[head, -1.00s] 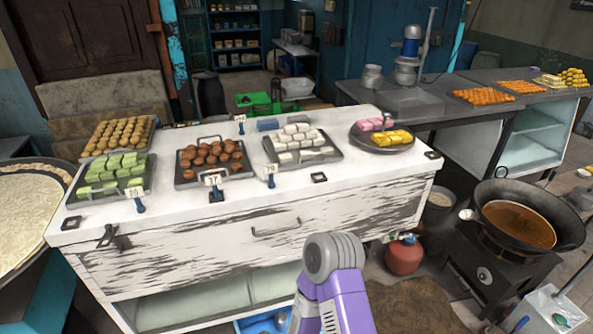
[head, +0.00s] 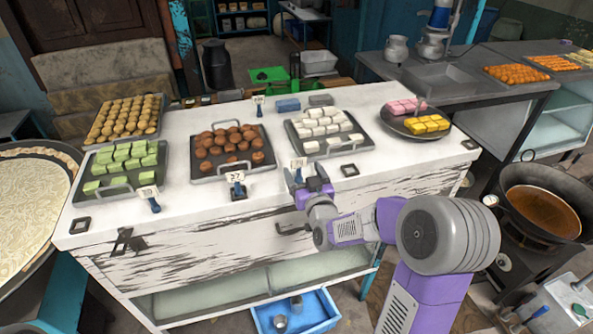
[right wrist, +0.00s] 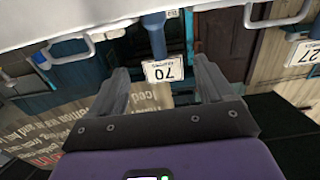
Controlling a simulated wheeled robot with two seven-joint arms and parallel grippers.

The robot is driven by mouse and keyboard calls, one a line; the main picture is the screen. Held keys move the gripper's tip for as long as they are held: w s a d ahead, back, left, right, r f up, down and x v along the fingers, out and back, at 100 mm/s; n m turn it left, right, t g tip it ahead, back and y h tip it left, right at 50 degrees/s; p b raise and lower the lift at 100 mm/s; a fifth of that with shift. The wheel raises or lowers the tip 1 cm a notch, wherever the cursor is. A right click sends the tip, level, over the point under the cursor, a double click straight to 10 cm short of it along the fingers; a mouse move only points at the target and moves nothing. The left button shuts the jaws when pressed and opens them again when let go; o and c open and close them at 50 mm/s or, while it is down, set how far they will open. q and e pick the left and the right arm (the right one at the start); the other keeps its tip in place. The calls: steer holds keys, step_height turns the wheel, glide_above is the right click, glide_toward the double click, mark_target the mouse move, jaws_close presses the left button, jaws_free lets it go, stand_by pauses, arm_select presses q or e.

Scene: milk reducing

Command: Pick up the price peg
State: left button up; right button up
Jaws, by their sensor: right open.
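The price peg marked 70 has a blue body and a white card (head: 298,163). It stands at the front edge of the white counter, before the tray of white sweets. My right gripper (head: 311,184) is open right beside it in the head view. In the right wrist view the card (right wrist: 163,70) and blue peg (right wrist: 155,35) appear upside down, between the two spread fingers; no grip on it shows. Other price pegs are the one marked 27 (head: 237,178), one at the front left (head: 149,192) and one at the back (head: 258,100). My left gripper is out of view.
The counter (head: 190,215) holds trays of green (head: 120,165), brown (head: 230,147) and white sweets (head: 323,124), and a round plate (head: 413,120) of pink and yellow ones. A wok of brown liquid (head: 542,210) stands at the right.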

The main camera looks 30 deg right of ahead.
mark_target(299, 165)
steer(key=shift+r+p+x, duration=0.2)
steer(key=shift+p+x, duration=0.4)
steer(key=shift+x, duration=2.2)
steer(key=shift+a, duration=0.2)
steer(key=c, duration=1)
